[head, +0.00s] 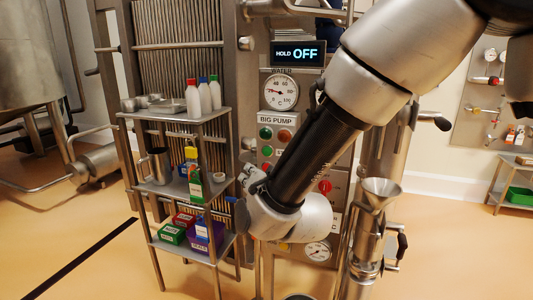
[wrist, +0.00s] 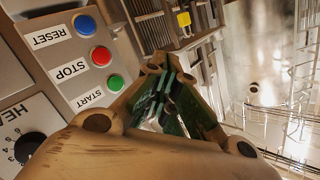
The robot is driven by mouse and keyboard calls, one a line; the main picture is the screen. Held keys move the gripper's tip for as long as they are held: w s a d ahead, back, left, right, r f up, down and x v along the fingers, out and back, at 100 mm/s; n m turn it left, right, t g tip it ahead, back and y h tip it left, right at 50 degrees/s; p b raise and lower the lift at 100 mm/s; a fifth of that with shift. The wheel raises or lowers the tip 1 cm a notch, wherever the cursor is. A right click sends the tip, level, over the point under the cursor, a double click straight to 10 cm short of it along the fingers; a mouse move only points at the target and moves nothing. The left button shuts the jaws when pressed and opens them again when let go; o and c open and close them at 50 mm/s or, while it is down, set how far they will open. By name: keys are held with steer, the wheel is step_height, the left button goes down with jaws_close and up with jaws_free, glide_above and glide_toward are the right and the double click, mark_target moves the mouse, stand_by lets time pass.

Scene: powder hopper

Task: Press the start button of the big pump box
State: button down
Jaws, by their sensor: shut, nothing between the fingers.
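The big pump box (head: 281,135), labelled BIG PUMP, is on the machine's front in the head view. In the wrist view my gripper (wrist: 166,84) is shut and empty. Left of it is a panel with a green START button (wrist: 115,83), a red STOP button (wrist: 101,56) and a blue RESET button (wrist: 85,25). I cannot tell whether this is the big pump box.
A shelf rack (head: 190,187) with bottles, a metal jug and boxes stands close left of my gripper. A metal funnel (head: 378,190) stands at right.

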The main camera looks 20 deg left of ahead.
steer(key=shift+w, duration=0.15)
steer(key=shift+w+d, duration=0.2)
steer(key=shift+w, duration=1.95)
steer(key=shift+w+d, duration=0.2)
steer(key=shift+w, duration=1.9)
steer(key=shift+w, duration=0.15)
steer(key=shift+w, duration=0.3)
steer(key=shift+w, duration=0.35)
steer(key=shift+s, duration=0.8)
steer(key=shift+s+a, duration=0.2)
steer(key=shift+s, duration=2.3)
